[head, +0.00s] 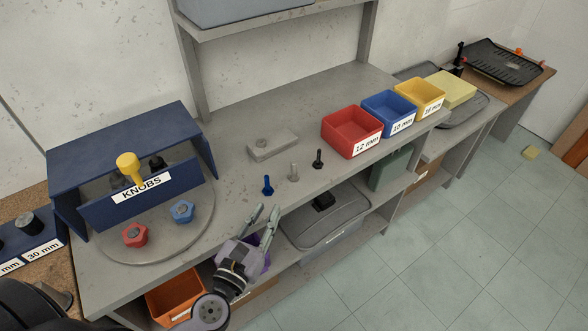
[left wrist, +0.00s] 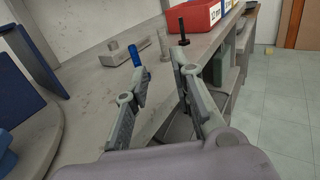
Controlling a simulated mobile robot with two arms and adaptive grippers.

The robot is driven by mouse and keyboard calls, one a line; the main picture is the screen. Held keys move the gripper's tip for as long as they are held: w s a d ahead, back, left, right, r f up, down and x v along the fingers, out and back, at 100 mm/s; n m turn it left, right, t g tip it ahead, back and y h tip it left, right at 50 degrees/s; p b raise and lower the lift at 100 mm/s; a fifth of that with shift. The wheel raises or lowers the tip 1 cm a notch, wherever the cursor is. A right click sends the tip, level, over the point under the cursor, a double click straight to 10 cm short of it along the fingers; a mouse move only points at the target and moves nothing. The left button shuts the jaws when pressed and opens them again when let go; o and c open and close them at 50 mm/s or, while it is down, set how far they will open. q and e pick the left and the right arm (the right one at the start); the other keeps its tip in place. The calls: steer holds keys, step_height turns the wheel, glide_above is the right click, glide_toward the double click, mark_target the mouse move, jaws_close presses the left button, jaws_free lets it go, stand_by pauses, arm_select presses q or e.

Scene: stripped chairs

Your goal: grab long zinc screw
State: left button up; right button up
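A grey zinc screw (head: 293,172) stands upright near the front edge of the workbench, between a blue screw (head: 267,185) and a black screw (head: 318,159). My left gripper (head: 266,209) is open and empty, in front of the bench edge and nearer than the screws, touching none of them. In the left wrist view, the zinc screw (left wrist: 163,42) shows beyond the gap between the open fingers (left wrist: 160,68). The blue screw (left wrist: 136,54) is left of it and the black screw (left wrist: 183,32) right. My right gripper is not in view.
A grey block (head: 273,147) lies behind the screws. Red (head: 349,154), blue (head: 399,124) and yellow (head: 436,106) labelled bins stand along the bench. A KNOBS box (head: 100,169) and round plate (head: 160,244) are left. A lidded grey container (head: 345,235) sits below.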

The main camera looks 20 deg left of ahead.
arm_select(q)
steer(key=p, duration=0.3)
glide_toward(293, 168)
steer(key=w, duration=0.5)
steer(key=shift+r, duration=0.1)
steer(key=w, duration=0.1)
steer(key=w+p, duration=0.1)
steer(key=w, duration=0.3)
steer(key=shift+d, duration=0.3)
steer(key=shift+w, duration=0.45)
steer(key=shift+s, duration=0.1)
steer(key=shift+c, duration=0.4)
jaws_close()
